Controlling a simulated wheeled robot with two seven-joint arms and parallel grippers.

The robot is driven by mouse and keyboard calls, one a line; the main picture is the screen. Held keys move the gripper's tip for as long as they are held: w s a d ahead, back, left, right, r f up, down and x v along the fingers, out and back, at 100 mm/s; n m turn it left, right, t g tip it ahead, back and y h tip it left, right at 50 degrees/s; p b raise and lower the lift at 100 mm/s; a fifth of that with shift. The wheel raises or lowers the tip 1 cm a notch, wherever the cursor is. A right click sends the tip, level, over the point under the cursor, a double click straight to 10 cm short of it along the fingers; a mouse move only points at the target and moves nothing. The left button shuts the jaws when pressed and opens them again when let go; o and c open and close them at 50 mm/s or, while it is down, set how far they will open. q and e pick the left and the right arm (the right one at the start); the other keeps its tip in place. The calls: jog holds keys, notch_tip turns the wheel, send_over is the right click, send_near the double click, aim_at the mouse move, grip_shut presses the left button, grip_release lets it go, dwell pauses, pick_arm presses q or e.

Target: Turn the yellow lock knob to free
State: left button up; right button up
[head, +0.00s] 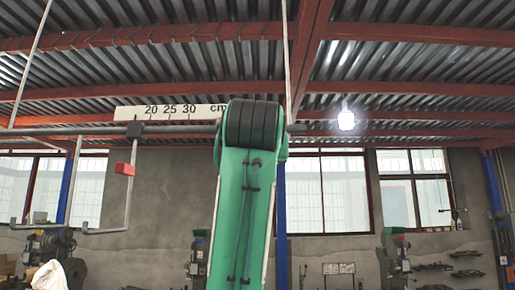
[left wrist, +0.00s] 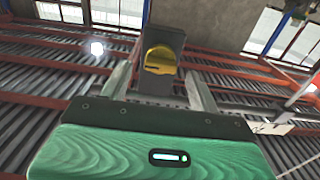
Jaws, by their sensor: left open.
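The yellow lock knob (left wrist: 160,60) shows in the left wrist view, mounted on a dark grey block (left wrist: 158,22). My left gripper (left wrist: 160,82) is open, with one grey finger at each side of the picture's middle. The knob appears between the two fingers, beyond the palm; I see no finger touching it, and the gap in depth is hard to judge. In the head view I cannot see the knob or the left fingers. My right gripper is in neither view.
In the head view, a long horizontal rod (head: 60,132) runs beneath a scale (head: 170,112) marked 20, 25, 30 cm. Machines stand low along the back wall.

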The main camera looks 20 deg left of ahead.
pick_arm(q)
jog(key=shift+p+x, duration=0.6)
jog(key=shift+x, duration=0.9)
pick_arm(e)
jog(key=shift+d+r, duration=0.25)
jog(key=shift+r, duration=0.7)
pick_arm(q)
jog(key=c, duration=1)
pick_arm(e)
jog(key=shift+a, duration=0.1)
